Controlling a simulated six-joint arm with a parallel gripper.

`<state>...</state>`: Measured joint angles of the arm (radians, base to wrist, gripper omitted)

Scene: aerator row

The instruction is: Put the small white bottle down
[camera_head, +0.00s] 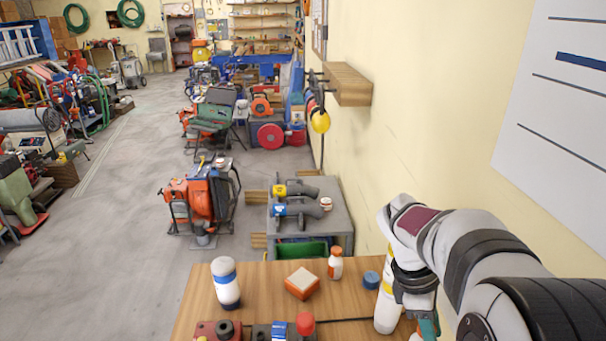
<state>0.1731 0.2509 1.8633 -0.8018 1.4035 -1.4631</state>
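A white bottle-like shape (385,314) with a yellow band stands out at the left side of my wrist, near the table's right end. My gripper (424,326) points down there, cut off by the bottom edge and partly hidden by my own arm. I cannot tell whether its fingers are around the white shape or only beside it. A small white bottle with an orange cap and band (335,264) stands upright at the back of the wooden table (262,275). A larger white bottle with a blue band and dark base (226,284) stands at the left.
An orange box with a pale top (302,283) and a blue round cap-like piece (371,280) are on the table. Red and dark tools (219,331) and a red knob (305,323) line the front. A grey bench (335,213) stands behind. Bare wood shows between the bottles.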

